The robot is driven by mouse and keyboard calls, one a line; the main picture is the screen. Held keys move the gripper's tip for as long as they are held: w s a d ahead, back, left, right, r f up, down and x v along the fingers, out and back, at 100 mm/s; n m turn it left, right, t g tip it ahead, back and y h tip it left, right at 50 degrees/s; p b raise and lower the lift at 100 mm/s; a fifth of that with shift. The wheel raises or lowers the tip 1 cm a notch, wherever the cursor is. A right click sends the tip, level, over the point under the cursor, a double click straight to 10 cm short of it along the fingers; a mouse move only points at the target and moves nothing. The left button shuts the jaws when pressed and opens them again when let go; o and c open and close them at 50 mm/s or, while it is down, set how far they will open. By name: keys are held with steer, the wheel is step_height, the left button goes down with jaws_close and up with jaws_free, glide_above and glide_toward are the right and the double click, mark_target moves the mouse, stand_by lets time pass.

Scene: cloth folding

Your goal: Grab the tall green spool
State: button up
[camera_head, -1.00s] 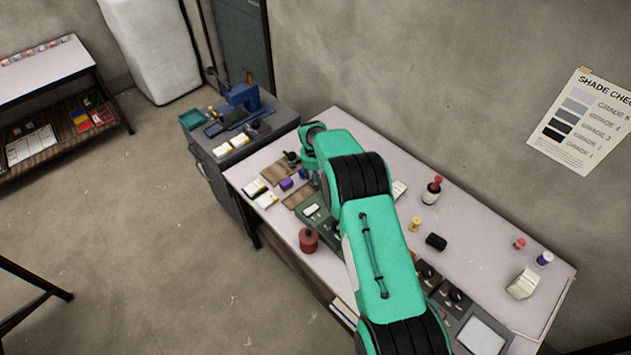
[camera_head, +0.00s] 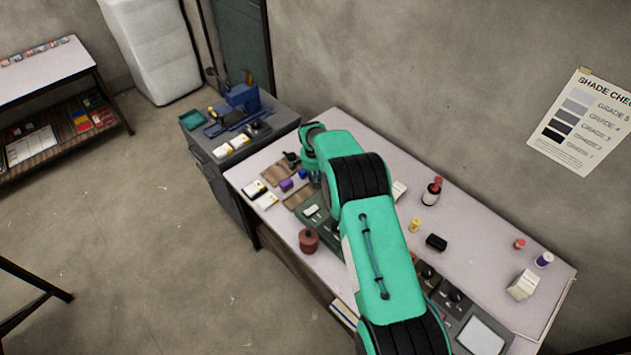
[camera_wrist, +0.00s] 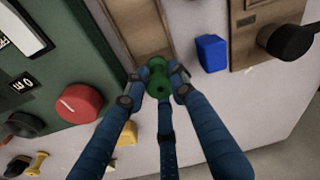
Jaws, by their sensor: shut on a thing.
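The tall green spool (camera_wrist: 158,83) is in the wrist view, seen end-on with a dark hole in its top. My gripper (camera_wrist: 156,90) has its blue fingers closed around the spool, and it is shut on it. The spool's lower part is hidden by the fingers. In the head view my green arm reaches over the table, and a small part of my gripper (camera_head: 315,180) shows at the table's far left part. The spool cannot be made out clearly there.
A blue block (camera_wrist: 211,53) stands close to the right of the spool. A red knob (camera_wrist: 79,104) on a green panel is to the left. A dark red spool (camera_head: 309,240) stands at the table's front edge. The right part of the table (camera_head: 480,230) has free room.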

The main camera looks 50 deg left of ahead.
steer(key=shift+r, duration=0.1)
steer(key=shift+r, duration=4.9)
